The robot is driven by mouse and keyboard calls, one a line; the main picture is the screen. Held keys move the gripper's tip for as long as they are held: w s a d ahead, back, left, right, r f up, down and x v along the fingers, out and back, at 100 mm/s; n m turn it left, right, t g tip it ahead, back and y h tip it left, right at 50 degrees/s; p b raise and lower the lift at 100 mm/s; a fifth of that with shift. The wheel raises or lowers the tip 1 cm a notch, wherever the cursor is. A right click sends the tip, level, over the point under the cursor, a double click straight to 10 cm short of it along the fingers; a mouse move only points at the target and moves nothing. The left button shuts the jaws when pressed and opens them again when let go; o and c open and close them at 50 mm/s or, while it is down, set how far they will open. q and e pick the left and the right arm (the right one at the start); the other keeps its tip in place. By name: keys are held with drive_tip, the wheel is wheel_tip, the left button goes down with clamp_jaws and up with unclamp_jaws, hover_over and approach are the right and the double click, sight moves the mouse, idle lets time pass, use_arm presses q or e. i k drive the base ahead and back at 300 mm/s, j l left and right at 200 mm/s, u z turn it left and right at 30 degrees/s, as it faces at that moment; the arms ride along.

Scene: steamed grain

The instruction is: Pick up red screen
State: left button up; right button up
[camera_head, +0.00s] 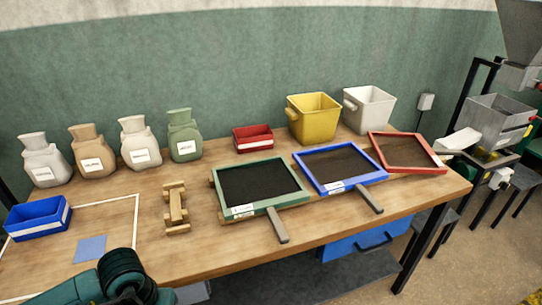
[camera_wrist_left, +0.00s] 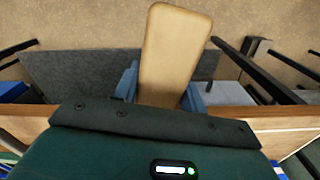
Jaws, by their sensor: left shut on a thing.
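The red screen (camera_head: 405,152) is a red-framed tray with a brown mesh. It lies at the right end of the wooden table, and no gripper is near it. My left arm comes in at the bottom left of the head view, and its gripper is out of sight there. In the left wrist view my left gripper (camera_wrist_left: 163,88) is shut on a long tan piece (camera_wrist_left: 177,50) with rounded corners, between its blue fingers. I cannot tell what this piece belongs to. My right gripper is not in view.
A blue screen (camera_head: 340,165) and a green screen (camera_head: 260,185) lie left of the red screen, handles over the front edge. Yellow (camera_head: 313,120) and white (camera_head: 370,110) buckets stand behind. A wooden stand (camera_head: 176,208), blue bin (camera_head: 38,218) and several sacks are further left.

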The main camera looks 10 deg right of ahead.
sight(408, 154)
drive_tip(key=i+l, duration=0.1)
drive_tip(key=l, duration=0.6)
drive_tip(key=i+l+u, duration=0.1)
drive_tip(key=l, duration=0.55)
drive_tip(key=i+l+u, duration=0.1)
drive_tip(key=l, duration=0.6)
drive_tip(key=i+l, duration=0.1)
drive_tip(key=l, duration=0.6)
